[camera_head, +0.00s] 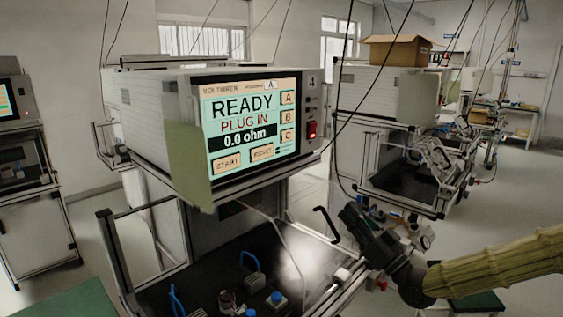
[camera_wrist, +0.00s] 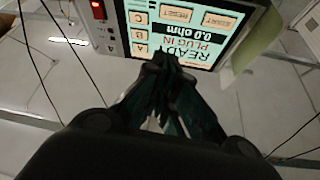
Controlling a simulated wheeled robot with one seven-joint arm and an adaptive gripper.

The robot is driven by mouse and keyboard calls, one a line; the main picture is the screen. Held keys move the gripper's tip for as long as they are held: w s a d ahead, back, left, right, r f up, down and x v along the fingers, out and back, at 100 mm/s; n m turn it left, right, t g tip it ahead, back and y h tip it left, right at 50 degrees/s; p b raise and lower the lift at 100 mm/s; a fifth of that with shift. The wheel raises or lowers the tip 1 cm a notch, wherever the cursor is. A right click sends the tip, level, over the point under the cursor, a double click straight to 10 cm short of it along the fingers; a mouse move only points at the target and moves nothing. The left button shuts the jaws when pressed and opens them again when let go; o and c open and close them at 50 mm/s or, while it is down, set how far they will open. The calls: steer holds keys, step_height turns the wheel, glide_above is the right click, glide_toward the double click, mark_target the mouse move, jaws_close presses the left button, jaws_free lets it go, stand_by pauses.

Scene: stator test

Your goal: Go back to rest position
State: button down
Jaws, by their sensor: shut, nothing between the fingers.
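My gripper (camera_head: 350,214) is at the right of centre in the head view, in front of and below the tester's right side, apart from it. Its dark fingers (camera_wrist: 168,62) are closed together and hold nothing, pointing at the tester in the wrist view. The tester (camera_head: 150,110) is a grey box on a bench frame. Its screen (camera_head: 243,112) reads READY, PLUG IN, 0.0 ohm, with START, RESET and A, B, C buttons. The screen (camera_wrist: 195,35) also shows upside down in the wrist view.
Below the tester is a dark work surface (camera_head: 190,285) with blue-tipped parts (camera_head: 250,262) and a metal frame around it. Thin cables hang from above, one passing near my gripper. A second bench (camera_head: 395,185) with a cardboard box (camera_head: 395,50) stands behind. Grey floor lies between benches.

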steer(key=s+a+f+m+g+h+b, duration=0.1)
steer(key=s+a+f+g+h, duration=0.1)
steer(key=f, duration=0.8)
steer(key=s+a+f+m+g+h+b, duration=0.1)
steer(key=s+a+f+g+h, duration=0.1)
steer(key=f, duration=0.9)
steer(key=s+a+f+m+g+h+b, duration=0.1)
steer(key=s+a+f+g, duration=0.1)
steer(key=f, duration=0.8)
steer(key=shift+s+a+f+m+h, duration=0.2)
steer(key=shift+s+a+m+h, duration=0.1)
steer(key=shift+s+h, duration=0.1)
steer(key=s+d+f+m+g+h+b, duration=0.1)
steer(key=s+d+f+g+h+b, duration=0.2)
steer(key=s+f, duration=0.85)
steer(key=s+d+f+m+g+h+b, duration=0.15)
steer(key=s+f+g, duration=0.35)
steer(key=s+f, duration=0.65)
steer(key=s+d+f+g+h, duration=0.2)
steer(key=s+d+f, duration=0.1)
steer(key=s, duration=0.3)
steer(key=s+d+f+g+h+b, duration=0.1)
steer(key=s+d+f+g+h, duration=0.1)
steer(key=s+d+f, duration=0.2)
steer(key=s, duration=0.3)
steer(key=shift+f+h, duration=0.35)
steer(key=shift+d, duration=0.1)
